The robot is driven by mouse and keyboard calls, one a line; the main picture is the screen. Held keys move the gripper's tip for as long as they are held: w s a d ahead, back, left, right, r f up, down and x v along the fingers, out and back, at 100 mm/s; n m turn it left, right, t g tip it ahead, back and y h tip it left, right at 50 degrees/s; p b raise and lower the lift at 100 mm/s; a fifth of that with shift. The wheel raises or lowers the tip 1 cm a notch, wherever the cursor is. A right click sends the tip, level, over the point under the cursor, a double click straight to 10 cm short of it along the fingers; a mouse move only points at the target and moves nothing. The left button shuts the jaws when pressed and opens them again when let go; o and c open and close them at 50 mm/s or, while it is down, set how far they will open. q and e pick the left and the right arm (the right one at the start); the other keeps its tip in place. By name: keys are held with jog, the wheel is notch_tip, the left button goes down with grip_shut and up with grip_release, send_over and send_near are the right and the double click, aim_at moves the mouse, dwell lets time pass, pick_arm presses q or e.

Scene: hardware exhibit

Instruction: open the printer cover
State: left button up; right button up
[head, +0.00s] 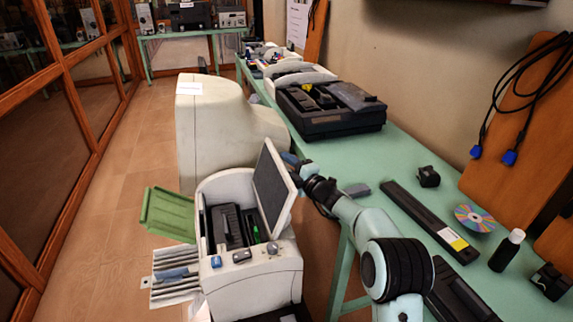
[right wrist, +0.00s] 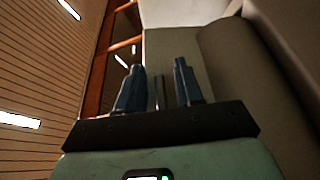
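The white printer (head: 255,275) stands at the lower middle of the head view. Its cover (head: 273,190) is raised and stands steeply on the right side, with dark parts visible inside. My right arm reaches in from the lower right. My right gripper (head: 291,160) is just behind the cover's upper edge and partly hidden by it; I cannot tell whether it touches. In the right wrist view its two blue fingers (right wrist: 158,85) stand apart, with no clearly held object between them. I do not make out my left gripper.
A green tray (head: 168,213) sticks out left of the printer. A large beige machine (head: 215,125) stands behind it. The green table (head: 410,150) on the right holds a black device (head: 325,120), a long black bar (head: 425,215) and a disc (head: 474,218). The floor at left is clear.

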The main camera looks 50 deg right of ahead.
jog(key=shift+a+r, duration=0.1)
pick_arm(q)
jog(key=shift+s+d+r+g+p, duration=0.25)
jog(key=shift+s+r+p, duration=0.1)
jog(key=shift+s+r, duration=0.15)
jog(key=shift+s+d+r+g+p, duration=0.2)
jog(key=shift+s+r+p, duration=0.15)
jog(key=shift+s, duration=0.15)
pick_arm(e)
jog(key=s+a+f, duration=0.1)
jog(key=s+a, duration=0.1)
jog(key=s, duration=1.1)
